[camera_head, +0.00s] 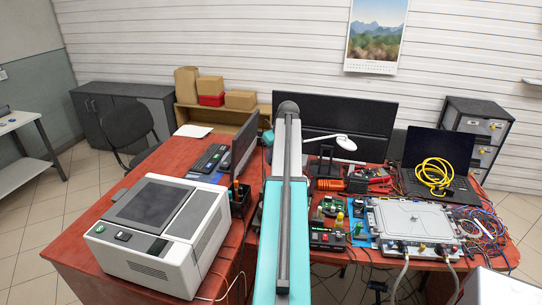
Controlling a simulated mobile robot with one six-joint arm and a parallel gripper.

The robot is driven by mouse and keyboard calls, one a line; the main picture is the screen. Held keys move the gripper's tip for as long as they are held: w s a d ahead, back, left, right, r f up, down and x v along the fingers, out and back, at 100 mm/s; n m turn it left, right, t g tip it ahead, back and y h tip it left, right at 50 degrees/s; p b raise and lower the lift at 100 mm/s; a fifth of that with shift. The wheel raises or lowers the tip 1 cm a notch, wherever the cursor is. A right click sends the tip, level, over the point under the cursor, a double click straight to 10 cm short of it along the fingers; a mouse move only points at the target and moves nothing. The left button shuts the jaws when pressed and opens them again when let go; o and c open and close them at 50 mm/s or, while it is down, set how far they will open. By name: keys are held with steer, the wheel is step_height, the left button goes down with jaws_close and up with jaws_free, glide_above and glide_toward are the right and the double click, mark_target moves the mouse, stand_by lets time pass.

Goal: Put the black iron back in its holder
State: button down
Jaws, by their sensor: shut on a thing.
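My gripper does not show; my teal and grey arm runs up the middle of the view and hides what is behind it. I cannot pick out the black iron for sure. A small black unit with red and green lights (326,238) sits at the front of the right-hand desk, just right of my arm, possibly a soldering station. No iron holder can be told apart beside it. A black tool caddy (240,200) with upright tools, one orange-handled, stands left of my arm.
A large white-grey machine (155,235) fills the left desk's front. A silver housing (412,220) lies on the right desk among loose wires (485,232). A laptop (438,160) bears a yellow cable coil (435,174). A monitor (335,120) and lamp (345,142) stand behind.

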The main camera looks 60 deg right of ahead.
steer(key=shift+a+f+b, duration=0.1)
steer(key=shift+f+b, duration=0.8)
steer(key=shift+f, duration=1.15)
steer(key=shift+f+b, duration=1.3)
steer(key=shift+f, duration=1.55)
stand_by(0.8)
stand_by(0.3)
steer(key=c, duration=1.6)
jaws_free()
steer(key=shift+o, duration=0.4)
steer(key=o, duration=0.5)
steer(key=shift+s, duration=0.1)
steer(key=shift+r, duration=0.1)
steer(key=shift+p+v, duration=1.3)
steer(key=shift+v, duration=1.4)
